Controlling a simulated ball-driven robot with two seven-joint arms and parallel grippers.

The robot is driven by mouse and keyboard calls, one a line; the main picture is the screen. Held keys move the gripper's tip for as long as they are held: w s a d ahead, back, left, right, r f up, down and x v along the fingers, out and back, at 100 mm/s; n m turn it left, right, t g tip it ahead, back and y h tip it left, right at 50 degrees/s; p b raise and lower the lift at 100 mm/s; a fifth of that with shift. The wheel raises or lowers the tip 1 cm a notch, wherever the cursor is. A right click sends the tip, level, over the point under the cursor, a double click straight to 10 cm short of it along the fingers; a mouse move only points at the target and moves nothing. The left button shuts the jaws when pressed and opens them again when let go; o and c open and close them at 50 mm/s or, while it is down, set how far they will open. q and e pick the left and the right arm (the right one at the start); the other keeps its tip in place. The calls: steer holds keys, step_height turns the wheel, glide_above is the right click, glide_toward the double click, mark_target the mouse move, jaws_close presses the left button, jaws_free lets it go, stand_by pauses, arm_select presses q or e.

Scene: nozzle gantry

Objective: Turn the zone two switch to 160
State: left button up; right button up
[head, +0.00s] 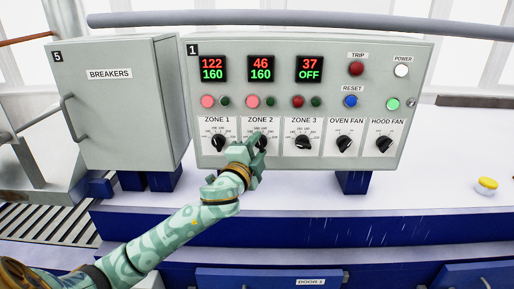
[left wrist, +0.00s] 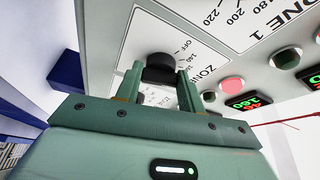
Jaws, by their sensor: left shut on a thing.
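The zone two switch (head: 262,140) is a black knob on the front of the grey control panel (head: 420,120), below the ZONE 2 label. My left gripper (head: 257,146) is at this knob and hides much of it and its scale. In the left wrist view, my left gripper (left wrist: 160,82) is shut with one finger on each side of the black knob (left wrist: 158,68). The zone two display (head: 261,69) reads 46 in red above 160 in green. My right gripper is in no view.
The zone one knob (head: 219,142) and zone three knob (head: 302,142) flank the gripper closely. Oven fan (head: 345,143) and hood fan (head: 384,143) knobs are further right. A breakers box (head: 120,110) stands left. A yellow button (head: 487,184) sits on the clear right worktop.

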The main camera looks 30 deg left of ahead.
arm_select(q)
steer(key=o, duration=1)
steer(key=v, duration=1.6)
steer(key=shift+s, duration=0.25)
